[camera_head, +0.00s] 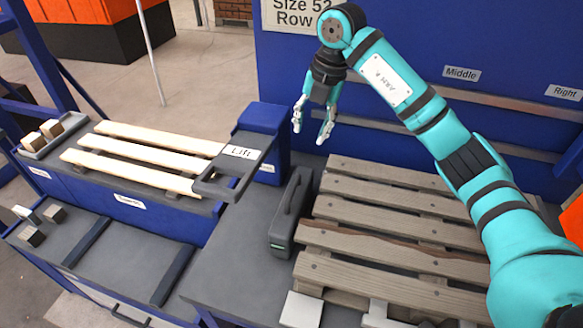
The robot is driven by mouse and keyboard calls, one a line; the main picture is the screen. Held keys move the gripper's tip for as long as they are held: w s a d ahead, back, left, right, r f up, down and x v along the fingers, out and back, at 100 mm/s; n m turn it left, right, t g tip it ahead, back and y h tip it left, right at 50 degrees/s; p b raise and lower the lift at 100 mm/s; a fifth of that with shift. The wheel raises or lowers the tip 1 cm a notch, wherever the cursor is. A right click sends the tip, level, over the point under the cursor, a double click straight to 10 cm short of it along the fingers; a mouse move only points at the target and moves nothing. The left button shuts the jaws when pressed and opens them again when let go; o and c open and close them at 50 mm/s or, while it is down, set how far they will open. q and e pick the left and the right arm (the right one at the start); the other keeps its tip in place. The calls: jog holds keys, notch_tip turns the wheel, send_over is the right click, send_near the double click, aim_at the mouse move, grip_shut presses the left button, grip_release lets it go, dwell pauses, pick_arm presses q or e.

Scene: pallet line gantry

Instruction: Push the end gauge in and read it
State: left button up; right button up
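A dark grey upright block with a handle on top (291,215) stands on the grey table at the left end of a weathered wooden pallet (370,262). It may be the end gauge; I see no readable scale on it. My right gripper (312,131) is open and empty, its two pale fingertips apart, pointing down above and behind the block's far end. It appears apart from the block. My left gripper is not in view.
A grey plate marked "Lift" (236,168) with a handle sits left of the block. Pale slats (150,140) lie on the left bench, with small wooden blocks (45,132) in a tray. A blue panel (420,45) labelled Middle and Right stands behind the pallet. Bare tabletop (235,265) lies front left.

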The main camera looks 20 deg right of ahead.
jog(key=p, duration=0.2)
send_near(296, 182)
jog(key=f, duration=0.2)
jog(key=f+p, duration=0.1)
jog(key=f, duration=0.1)
jog(key=a+f, duration=0.1)
jog(key=f, duration=0.2)
jog(key=shift+w+a, duration=0.15)
jog(key=shift+w, duration=0.2)
jog(key=shift+w+a+f+p, duration=0.1)
jog(key=shift+f+p, duration=0.2)
jog(key=shift+f, duration=0.45)
grip_shut()
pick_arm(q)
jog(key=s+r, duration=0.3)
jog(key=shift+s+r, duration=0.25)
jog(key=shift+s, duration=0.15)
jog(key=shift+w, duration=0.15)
